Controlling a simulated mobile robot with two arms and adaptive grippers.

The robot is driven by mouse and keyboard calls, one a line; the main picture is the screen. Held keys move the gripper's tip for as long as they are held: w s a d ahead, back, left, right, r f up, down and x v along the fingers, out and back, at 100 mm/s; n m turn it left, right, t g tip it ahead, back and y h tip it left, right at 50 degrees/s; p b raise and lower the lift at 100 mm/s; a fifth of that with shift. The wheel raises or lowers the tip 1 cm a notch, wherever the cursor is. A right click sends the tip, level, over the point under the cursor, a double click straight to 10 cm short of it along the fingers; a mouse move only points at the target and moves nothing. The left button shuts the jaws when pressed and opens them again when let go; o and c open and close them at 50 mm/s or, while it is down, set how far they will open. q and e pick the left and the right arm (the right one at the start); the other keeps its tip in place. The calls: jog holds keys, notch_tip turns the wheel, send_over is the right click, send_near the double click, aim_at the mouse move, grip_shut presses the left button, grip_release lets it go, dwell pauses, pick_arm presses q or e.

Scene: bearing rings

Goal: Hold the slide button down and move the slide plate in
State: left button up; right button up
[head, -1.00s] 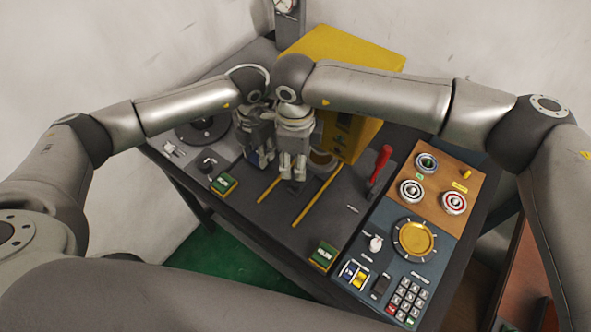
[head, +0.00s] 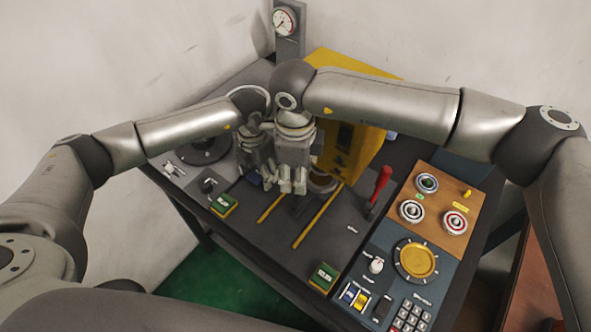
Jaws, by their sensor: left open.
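Two yellow rails (head: 317,216) run along the dark deck, with dark surface between them. A slide plate cannot be told apart clearly; its likely place at the rails' far end is partly covered by my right gripper. My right gripper (head: 292,188) points down over the far end of the rails; whether its fingers hold anything is unclear. My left gripper (head: 252,168) is open, just left of the right one and partly behind it. A small blue part (head: 256,180) shows beneath my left gripper; I cannot tell whether it is the slide button or whether they touch.
A yellow machine housing (head: 365,139) stands behind the grippers, with a round tan part (head: 322,184) at its foot. A red-handled lever (head: 379,185) stands right of the rails. Green-and-yellow boxes sit left (head: 223,205) and front (head: 323,277). A control panel (head: 413,293) lies at right.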

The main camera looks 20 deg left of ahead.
pick_arm(q)
jog(key=shift+r, duration=0.1)
notch_tip(320, 180, up, 12)
dwell(0.4)
notch_tip(320, 180, up, 6)
jog(key=p, duration=0.3)
dwell(0.5)
